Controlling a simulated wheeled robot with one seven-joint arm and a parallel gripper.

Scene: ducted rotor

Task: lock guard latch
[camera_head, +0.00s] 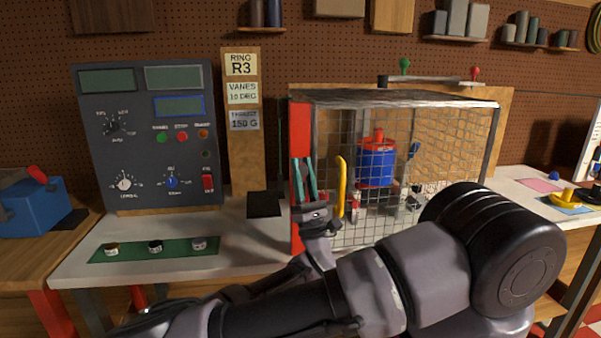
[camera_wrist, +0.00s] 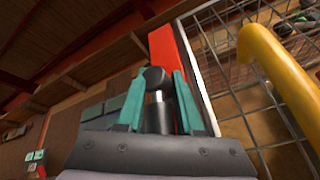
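The guard is a wire-mesh cage (camera_head: 456,142) with a red post (camera_head: 301,128) at its left edge and a yellow handle (camera_head: 341,186) beside it. The post (camera_wrist: 166,50) and the handle (camera_wrist: 277,85) also show in the wrist view. My gripper (camera_head: 305,162) has teal fingers and is in front of the red post. In the wrist view, a black knob on a silver shaft (camera_wrist: 155,82), seemingly the latch, appears between the fingers of my gripper (camera_wrist: 159,76). A narrow gap shows beside the shaft, so the fingers look open. The latch is hidden in the head view.
A blue and red rotor unit (camera_head: 376,165) stands inside the cage. A dark control panel (camera_head: 145,135) stands left of it, behind a green strip (camera_head: 130,250) with several knobs. A wooden sign post (camera_head: 242,155) stands close left of the cage. My arm covers the front.

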